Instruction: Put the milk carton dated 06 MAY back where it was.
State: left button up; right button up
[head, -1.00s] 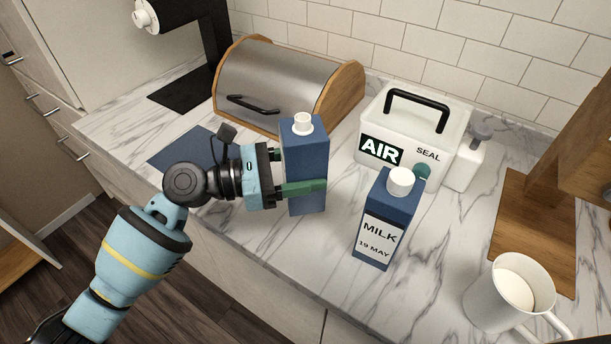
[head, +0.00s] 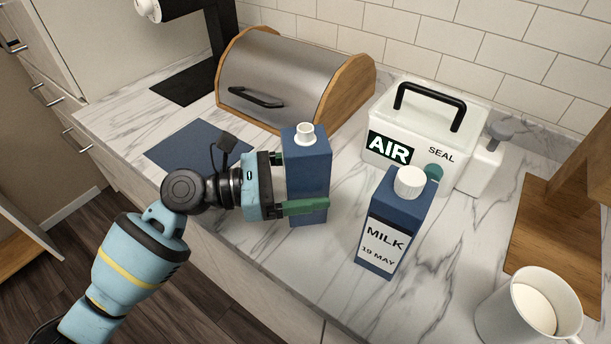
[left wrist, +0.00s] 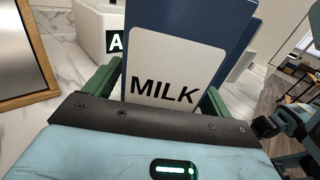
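A second blue milk carton (head: 393,222), labelled MILK 19 MAY, stands upright to the right, clear of the gripper. My right gripper is not seen.
A dark blue mat (head: 190,142) lies on the counter behind my left wrist. A bread box (head: 285,85) stands behind the held-around carton. A white AIR SEAL box (head: 420,125) is behind the 19 MAY carton. A white mug (head: 505,312) and wooden stand (head: 545,235) are at right.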

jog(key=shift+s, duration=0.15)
pick_arm(q)
jog(key=shift+r, duration=0.25)
jog(key=a, duration=0.3)
jog(key=s+a+b, duration=0.1)
jog(key=a, duration=0.7)
jog(key=shift+s+f, duration=0.15)
jog(key=shift+s, duration=0.2)
jog(key=shift+s+a, duration=0.1)
jog(key=shift+a, duration=0.35)
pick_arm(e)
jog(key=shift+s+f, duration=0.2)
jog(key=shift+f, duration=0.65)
